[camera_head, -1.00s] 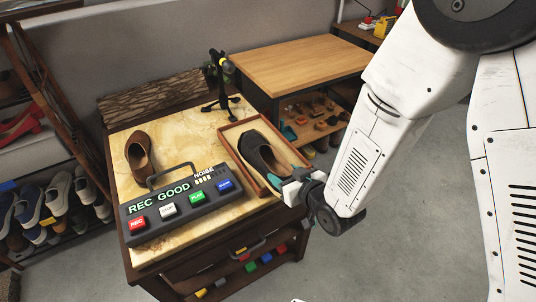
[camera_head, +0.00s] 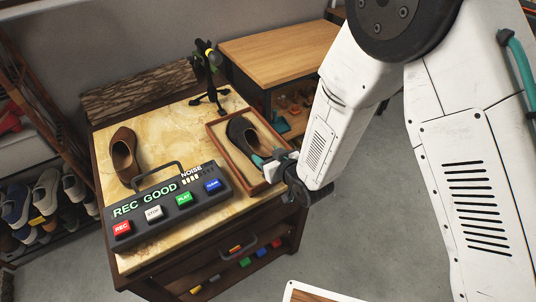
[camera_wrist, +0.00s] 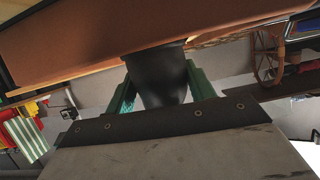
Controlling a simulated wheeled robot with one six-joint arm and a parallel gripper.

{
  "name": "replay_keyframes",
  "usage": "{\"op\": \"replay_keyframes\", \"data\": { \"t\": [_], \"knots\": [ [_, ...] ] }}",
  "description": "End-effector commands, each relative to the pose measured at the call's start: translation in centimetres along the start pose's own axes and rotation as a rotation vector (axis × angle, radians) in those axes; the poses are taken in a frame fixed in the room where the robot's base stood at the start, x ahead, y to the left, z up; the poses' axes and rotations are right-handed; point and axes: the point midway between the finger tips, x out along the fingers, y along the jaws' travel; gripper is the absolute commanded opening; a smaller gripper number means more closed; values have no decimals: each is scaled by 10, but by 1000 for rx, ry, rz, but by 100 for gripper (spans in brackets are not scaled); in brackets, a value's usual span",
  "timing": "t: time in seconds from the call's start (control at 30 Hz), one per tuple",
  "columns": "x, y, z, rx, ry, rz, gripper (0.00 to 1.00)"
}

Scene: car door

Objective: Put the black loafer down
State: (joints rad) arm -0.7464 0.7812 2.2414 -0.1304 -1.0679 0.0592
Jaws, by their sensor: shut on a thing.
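The black loafer (camera_head: 242,132) is over the shallow brown tray (camera_head: 224,150) on the right side of the marble-topped table (camera_head: 176,134). Its toe points to the back and its heel is towards my arm. My gripper (camera_head: 264,160) is shut on the heel end at the tray's front right. In the wrist view, green fingers of my gripper (camera_wrist: 158,82) lie on both sides of the dark heel (camera_wrist: 158,66). The rest of the shoe is hidden there. I cannot tell whether the sole touches the tray.
A recorder panel with coloured buttons (camera_head: 168,205) stands in front of the tray. A brown shoe (camera_head: 124,154) lies at the table's left. A small black stand (camera_head: 208,80) is behind the tray. A wooden side table (camera_head: 270,45) stands behind right; shelved shoes (camera_head: 45,195) are at left.

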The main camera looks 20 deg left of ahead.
Motion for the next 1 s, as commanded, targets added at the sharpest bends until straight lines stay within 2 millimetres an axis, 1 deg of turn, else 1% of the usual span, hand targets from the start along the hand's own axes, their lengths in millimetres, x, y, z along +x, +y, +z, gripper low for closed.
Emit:
{"op": "replay_keyframes", "data": {
  "t": [0.23,0.27,0.3,0.33,0.63,0.7,0.77,0.87,1.0],
  "knots": [
    [0,1,1,1,2,1,0],
    [0,1,2,1,0,1,57],
    [0,1,1,1,1,2,68],
    [0,1,1,1,1,2,76],
    [0,2,0,1,1,2,76],
    [-3,2,-1,1,1,2,76],
    [-10,2,-1,1,1,2,76],
    [-28,2,-1,1,0,3,76],
    [-59,2,-1,1,0,3,76]
  ]
}}
